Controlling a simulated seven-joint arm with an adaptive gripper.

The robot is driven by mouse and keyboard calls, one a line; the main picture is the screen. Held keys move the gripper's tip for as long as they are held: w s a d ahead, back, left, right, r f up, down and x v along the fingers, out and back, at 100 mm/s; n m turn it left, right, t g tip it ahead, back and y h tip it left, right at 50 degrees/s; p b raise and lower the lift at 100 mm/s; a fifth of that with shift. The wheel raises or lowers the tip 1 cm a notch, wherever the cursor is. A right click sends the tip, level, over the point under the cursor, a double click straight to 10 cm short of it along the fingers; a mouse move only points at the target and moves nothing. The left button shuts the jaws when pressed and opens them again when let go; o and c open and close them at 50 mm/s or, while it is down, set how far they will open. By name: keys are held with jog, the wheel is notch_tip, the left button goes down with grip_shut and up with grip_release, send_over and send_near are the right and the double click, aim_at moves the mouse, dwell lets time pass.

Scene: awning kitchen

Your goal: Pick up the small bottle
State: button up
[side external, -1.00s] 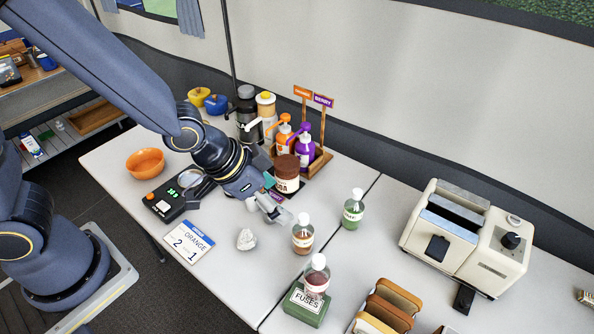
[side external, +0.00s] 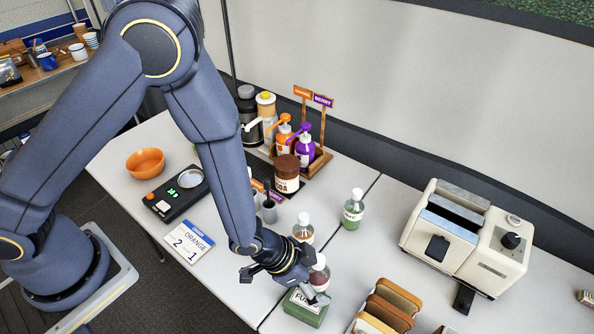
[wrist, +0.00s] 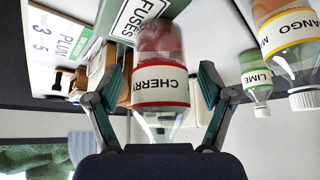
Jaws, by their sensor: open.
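The small bottle labelled CHERRY (wrist: 160,84), clear with a dark red lower part, stands on the green FUSES box (side external: 303,312); its top shows beside my gripper in the side view (side external: 320,272). My gripper (wrist: 162,80) is open, with one finger on each side of the bottle's label in the wrist view. Gaps show between the fingers and the bottle there, so it does not look gripped. In the side view my gripper (side external: 312,288) partly hides the bottle. Similar small bottles are MANGO (wrist: 288,48), close beside, and LIME (wrist: 257,78), farther off.
The mango bottle (side external: 304,231) stands just behind my gripper, and the lime bottle (side external: 352,212) farther right. A bread rack (side external: 390,305) is right of the box. A toaster (side external: 465,240) stands at right. The table between lime bottle and toaster is clear.

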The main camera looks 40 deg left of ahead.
aim_at(322, 259)
jog(key=c, duration=1.4)
notch_tip(322, 259, up, 9)
jog(key=shift+f, duration=0.1)
jog(key=s+m, duration=0.1)
jog(key=s+d+m+g+h, duration=0.1)
jog(key=m, duration=0.1)
jog(key=shift+s+d+m, duration=0.15)
jog(key=shift+s+m, duration=0.15)
jog(key=shift+s, duration=0.1)
jog(key=shift+m+g, duration=0.5)
jog(key=f, duration=0.2)
jog(key=a+f, duration=0.1)
jog(key=f, duration=0.5)
jog(key=shift+s+a+f, duration=0.1)
jog(key=shift+a+f, duration=0.05)
jog(key=shift+f, duration=0.1)
